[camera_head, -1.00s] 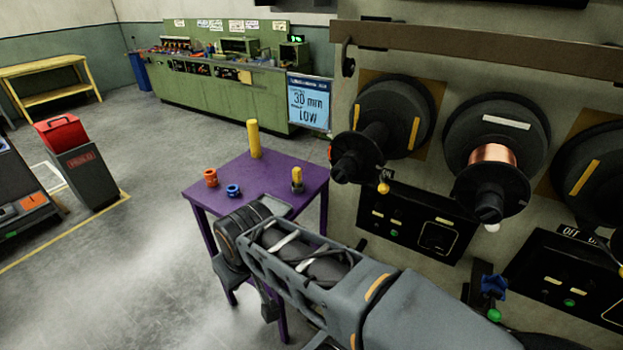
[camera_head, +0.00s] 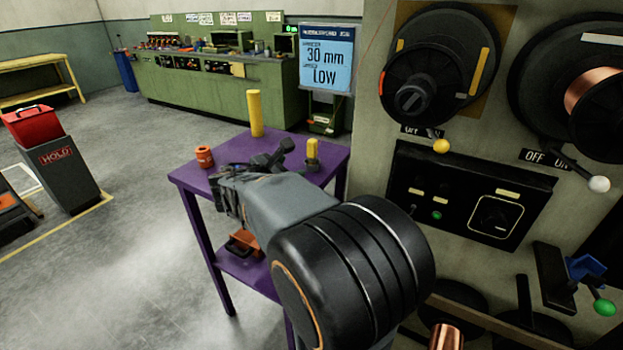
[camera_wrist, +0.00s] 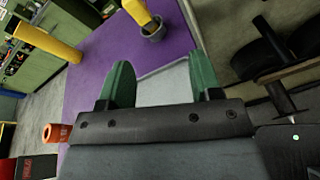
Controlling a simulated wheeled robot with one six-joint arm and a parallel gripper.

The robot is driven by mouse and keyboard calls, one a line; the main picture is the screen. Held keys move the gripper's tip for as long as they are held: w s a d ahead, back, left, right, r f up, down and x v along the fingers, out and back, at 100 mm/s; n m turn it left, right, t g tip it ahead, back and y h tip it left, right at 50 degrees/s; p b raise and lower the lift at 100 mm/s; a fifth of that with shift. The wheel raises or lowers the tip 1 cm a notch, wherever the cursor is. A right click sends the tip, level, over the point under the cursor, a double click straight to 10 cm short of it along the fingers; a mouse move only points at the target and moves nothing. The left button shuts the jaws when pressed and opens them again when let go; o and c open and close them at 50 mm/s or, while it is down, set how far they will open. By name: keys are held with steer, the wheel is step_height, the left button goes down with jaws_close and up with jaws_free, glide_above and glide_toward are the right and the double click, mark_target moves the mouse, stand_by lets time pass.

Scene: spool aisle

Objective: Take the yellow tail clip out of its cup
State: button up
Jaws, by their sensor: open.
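The yellow tail clip (camera_head: 312,148) stands in a small grey cup (camera_head: 313,164) on the purple table (camera_head: 334,157), near its right side. In the wrist view the clip (camera_wrist: 137,11) rises from the cup (camera_wrist: 153,31) at the top, beyond my fingertips. My gripper (camera_wrist: 160,72) is open, with its two green fingers apart and nothing between them. In the head view my gripper (camera_head: 272,157) is over the table, left of the cup and apart from it. Its fingertips are hard to make out there.
A tall yellow post (camera_head: 255,113) stands at the back of the table. An orange ring-shaped piece (camera_head: 204,157) sits at the left. A grey pad (camera_wrist: 170,85) lies under my fingers. The spool machine wall (camera_head: 376,140) with levers rises close on the right.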

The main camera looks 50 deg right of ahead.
mark_target(310, 144)
steer(key=w+d+n+h+b, duration=0.1)
steer(key=w+d+n+h, duration=0.1)
steer(key=n, duration=0.1)
steer(key=w+d+n+t+b, duration=0.1)
steer(key=shift+w+d+f+h+b, duration=0.25)
steer(key=shift+w+f+h+b, duration=0.05)
steer(key=shift+f+h+b, duration=0.1)
steer(key=shift+n+t, duration=0.3)
steer(key=x, duration=0.6)
steer(key=shift+w+d+r, duration=0.1)
steer(key=shift+d, duration=0.3)
steer(key=shift+b+x, duration=0.35)
steer(key=shift+x, duration=2.75)
steer(key=shift+f, duration=0.25)
steer(key=shift+c, duration=0.3)
jaws_close()
